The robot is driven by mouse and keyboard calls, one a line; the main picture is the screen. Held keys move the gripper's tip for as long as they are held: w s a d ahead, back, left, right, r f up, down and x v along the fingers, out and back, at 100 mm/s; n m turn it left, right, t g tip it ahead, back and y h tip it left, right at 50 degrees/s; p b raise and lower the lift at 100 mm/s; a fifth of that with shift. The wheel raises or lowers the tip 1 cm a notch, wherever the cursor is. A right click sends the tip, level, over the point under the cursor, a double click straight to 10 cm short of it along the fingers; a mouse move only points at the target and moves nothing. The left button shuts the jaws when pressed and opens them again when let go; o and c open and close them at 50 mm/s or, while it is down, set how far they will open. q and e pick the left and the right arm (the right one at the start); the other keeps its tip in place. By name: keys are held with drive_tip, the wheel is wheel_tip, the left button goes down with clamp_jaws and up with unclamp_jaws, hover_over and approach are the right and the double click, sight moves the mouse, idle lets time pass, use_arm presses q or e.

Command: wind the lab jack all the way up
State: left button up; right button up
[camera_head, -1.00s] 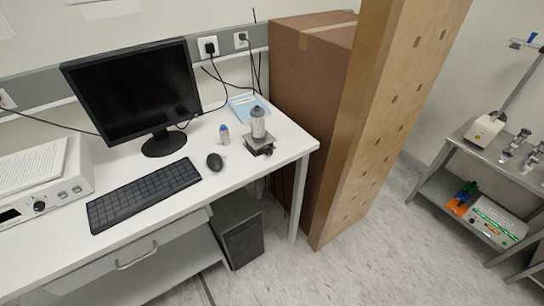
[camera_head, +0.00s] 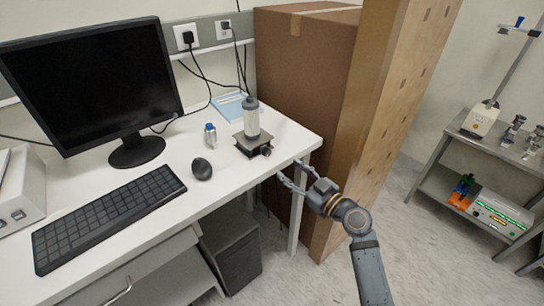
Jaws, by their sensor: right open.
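The lab jack (camera_head: 246,146) stands on the white desk near its right end, and looks low. My left gripper is out of view.
On the desk (camera_head: 215,175) are a mouse (camera_head: 202,169), a keyboard (camera_head: 107,215), a small blue-capped bottle (camera_head: 211,135), a blue booklet (camera_head: 231,107) and a monitor (camera_head: 96,85). Tall cardboard boxes (camera_head: 305,90) stand close behind my right arm. A steel shelf table (camera_head: 440,155) is at far right.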

sight(268, 153)
drive_tip(key=p+x, duration=0.2)
drive_tip(key=x, duration=0.7)
drive_tip(key=shift+w+a, duration=0.1)
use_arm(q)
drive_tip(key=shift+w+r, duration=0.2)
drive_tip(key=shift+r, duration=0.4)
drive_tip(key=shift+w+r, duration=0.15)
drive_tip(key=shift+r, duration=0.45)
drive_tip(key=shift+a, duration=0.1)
use_arm(e)
drive_tip(key=shift+c, duration=0.4)
